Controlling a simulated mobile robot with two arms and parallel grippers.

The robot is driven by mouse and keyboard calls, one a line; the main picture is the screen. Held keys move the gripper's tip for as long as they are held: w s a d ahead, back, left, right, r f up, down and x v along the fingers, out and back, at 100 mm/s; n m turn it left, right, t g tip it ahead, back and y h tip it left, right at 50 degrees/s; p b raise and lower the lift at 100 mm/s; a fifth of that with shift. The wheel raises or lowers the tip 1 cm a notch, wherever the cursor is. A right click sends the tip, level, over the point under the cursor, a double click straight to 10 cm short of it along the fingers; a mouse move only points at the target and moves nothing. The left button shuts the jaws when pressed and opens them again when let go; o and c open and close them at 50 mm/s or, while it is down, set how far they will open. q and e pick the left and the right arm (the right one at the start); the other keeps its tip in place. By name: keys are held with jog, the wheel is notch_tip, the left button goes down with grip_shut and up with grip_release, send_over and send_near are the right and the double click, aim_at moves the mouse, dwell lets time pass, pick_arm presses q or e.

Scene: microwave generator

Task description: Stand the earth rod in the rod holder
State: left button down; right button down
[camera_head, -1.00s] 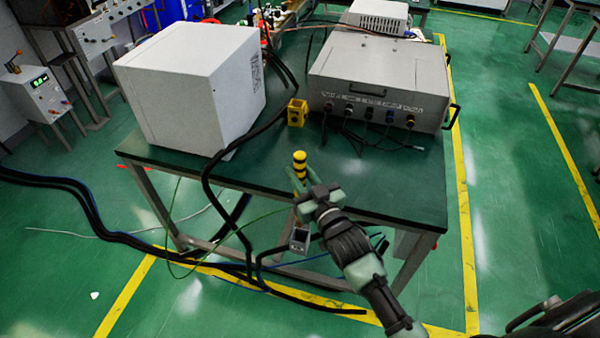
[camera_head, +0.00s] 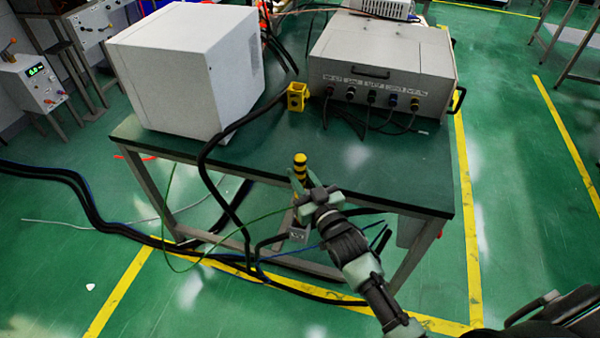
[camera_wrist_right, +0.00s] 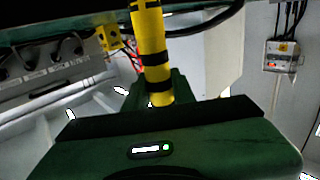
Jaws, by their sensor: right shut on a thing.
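The earth rod is a yellow and black striped rod (camera_head: 300,165), held roughly upright over the table's front edge. My right gripper (camera_head: 305,186) is shut on it. In the right wrist view the rod (camera_wrist_right: 152,50) rises from the gripper and its top is cut off by the frame. The rod holder, a small yellow block (camera_head: 297,97), stands on the tabletop behind the rod, between the white box and the grey unit, apart from the rod. A yellow block that looks like it shows in the right wrist view (camera_wrist_right: 109,38). My left gripper is not in view.
A white box (camera_head: 180,75) stands on the table's left and a grey unit with front sockets (camera_head: 375,75) at the back right. A black cable (camera_head: 203,160) runs over the front edge, left of the rod. The green tabletop (camera_head: 380,165) is clear at front right.

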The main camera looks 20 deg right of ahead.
jog(key=shift+f+b, duration=1.45)
jog(key=shift+f, duration=1.35)
jog(key=c, duration=1.1)
grip_release()
jog(key=shift+f, duration=0.1)
jog(key=shift+s, duration=0.1)
jog(key=s+d, duration=0.1)
jog(key=s, duration=0.6)
jog(key=shift+s+b, duration=0.25)
jog(key=shift+b, duration=0.2)
jog(key=shift+d, duration=0.1)
